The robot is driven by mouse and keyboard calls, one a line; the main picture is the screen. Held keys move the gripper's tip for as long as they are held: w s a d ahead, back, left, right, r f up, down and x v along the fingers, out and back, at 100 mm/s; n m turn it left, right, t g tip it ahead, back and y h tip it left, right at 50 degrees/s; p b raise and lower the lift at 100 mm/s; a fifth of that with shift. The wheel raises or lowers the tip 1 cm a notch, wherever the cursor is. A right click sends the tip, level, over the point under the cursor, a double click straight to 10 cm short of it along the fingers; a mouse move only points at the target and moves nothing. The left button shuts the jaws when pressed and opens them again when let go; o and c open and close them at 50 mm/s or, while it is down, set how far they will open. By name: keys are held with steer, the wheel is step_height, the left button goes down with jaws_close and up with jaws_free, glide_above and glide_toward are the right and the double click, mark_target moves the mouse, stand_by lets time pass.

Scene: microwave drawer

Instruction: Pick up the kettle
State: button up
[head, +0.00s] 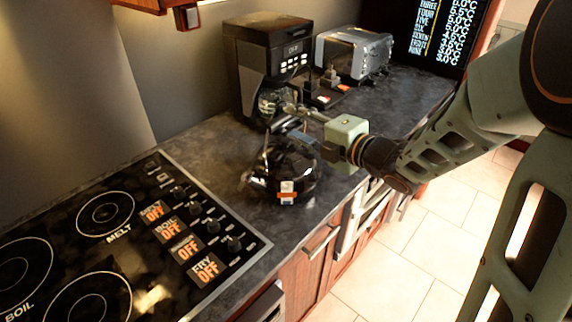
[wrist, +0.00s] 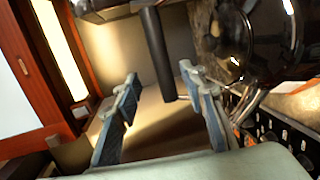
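The kettle (head: 284,178) is black and glossy and stands on the dark counter, right of the stove. It has a small label on its front. Its round body also shows at the upper right of the wrist view (wrist: 262,42). My gripper (head: 292,122) is just above the kettle, reaching in from the right. In the wrist view my gripper (wrist: 159,76) has its two fingers spread apart. A dark bar (wrist: 154,45), which looks like the kettle's handle, shows between the fingertips. I cannot tell whether either finger touches it.
The stove (head: 135,235) with burners and knobs lies left of the kettle. A black coffee maker (head: 262,55) and a silver toaster (head: 352,52) stand behind. Small items (head: 325,85) sit between them. The counter's front edge, with drawers below, is close to the kettle.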

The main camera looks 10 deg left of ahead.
mark_target(287, 118)
steer(key=shift+w+d+f+p+x, duration=0.1)
steer(key=shift+p+x, duration=0.3)
steer(key=shift+x, duration=1.1)
steer(key=shift+w+d+f+p+x, duration=0.15)
steer(key=shift+p+x, duration=0.25)
steer(key=shift+x, duration=1.15)
steer(key=shift+r, duration=0.1)
jaws_close()
steer(key=shift+w+r, duration=0.1)
steer(key=shift+r, duration=0.1)
